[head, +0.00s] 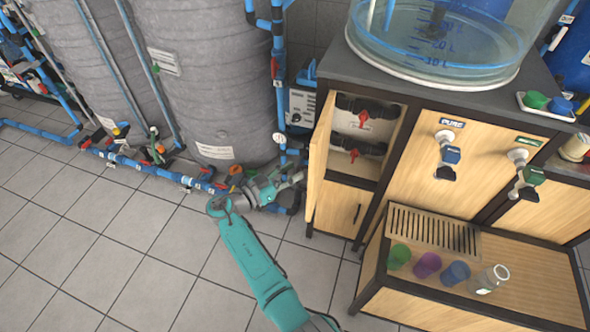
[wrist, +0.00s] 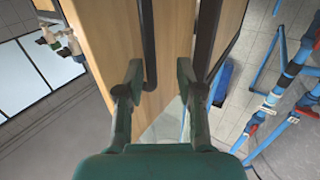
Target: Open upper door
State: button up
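The upper door (head: 319,160) of the left cabinet column stands swung open to the left, and the compartment behind it (head: 365,130) shows dark pipes with red valve handles. My gripper (head: 297,180) is beside the outer face of this door, low and to its left. In the wrist view, wooden panel (wrist: 108,30) and a dark vertical handle bar (wrist: 149,45) lie ahead. My gripper (wrist: 158,78) has its fingers apart, one on each side of the bar's lower end. Whether a finger touches the bar or wood cannot be told.
A closed lower door (head: 338,205) is under the open compartment. Grey tanks (head: 210,80) and blue pipes (head: 130,162) stand left of the cabinet. A bench with several cups (head: 455,272) juts out at right. Tiled floor (head: 110,250) is clear at left.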

jog(key=v, duration=1)
jog(key=shift+s, duration=0.1)
jog(key=shift+f, duration=0.1)
